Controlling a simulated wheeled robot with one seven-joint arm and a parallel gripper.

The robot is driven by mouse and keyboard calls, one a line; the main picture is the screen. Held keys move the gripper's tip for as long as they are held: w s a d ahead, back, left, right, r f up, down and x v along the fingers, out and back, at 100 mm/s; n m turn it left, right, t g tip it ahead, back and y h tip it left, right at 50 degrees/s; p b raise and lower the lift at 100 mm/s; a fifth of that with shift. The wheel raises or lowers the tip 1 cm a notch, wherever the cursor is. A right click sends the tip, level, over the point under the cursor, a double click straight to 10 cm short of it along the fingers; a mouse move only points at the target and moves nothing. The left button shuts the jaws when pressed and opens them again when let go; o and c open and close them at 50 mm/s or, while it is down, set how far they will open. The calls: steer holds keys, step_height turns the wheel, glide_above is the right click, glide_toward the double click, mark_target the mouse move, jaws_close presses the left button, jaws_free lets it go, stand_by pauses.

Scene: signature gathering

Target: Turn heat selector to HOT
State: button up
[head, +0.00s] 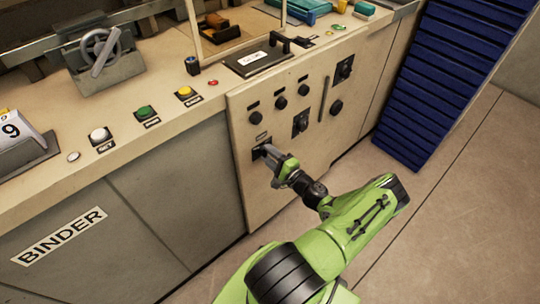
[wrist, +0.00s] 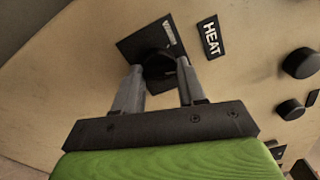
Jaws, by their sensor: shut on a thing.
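The heat selector (wrist: 158,66) is a dark round knob on a black square plate, beside a black label reading HEAT (wrist: 211,37) in the wrist view. A word on the plate's edge, perhaps WARM, is too small to read surely. My gripper (wrist: 160,82) has its two grey fingers on either side of the knob, shut on it. In the head view my gripper (head: 266,150) reaches the lower left part of the beige control panel (head: 290,170). The knob is mostly hidden by the gripper there, so its pointer setting cannot be told.
Several other black knobs (head: 303,90) sit up and right of my gripper on the panel. A cabinet marked BINDER (head: 60,235) stands at the left. Blue slats (head: 440,80) stand at the right. The floor (head: 440,210) on the right is clear.

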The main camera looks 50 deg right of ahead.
steer(key=m, duration=0.4)
steer(key=shift+f+m, duration=0.1)
steer(key=shift+m, duration=0.2)
stand_by(0.5)
steer(key=o, duration=1.1)
steer(key=shift+c, duration=0.2)
steer(key=p+v, duration=0.2)
steer(key=v, duration=1.4)
steer(key=shift+w, duration=0.1)
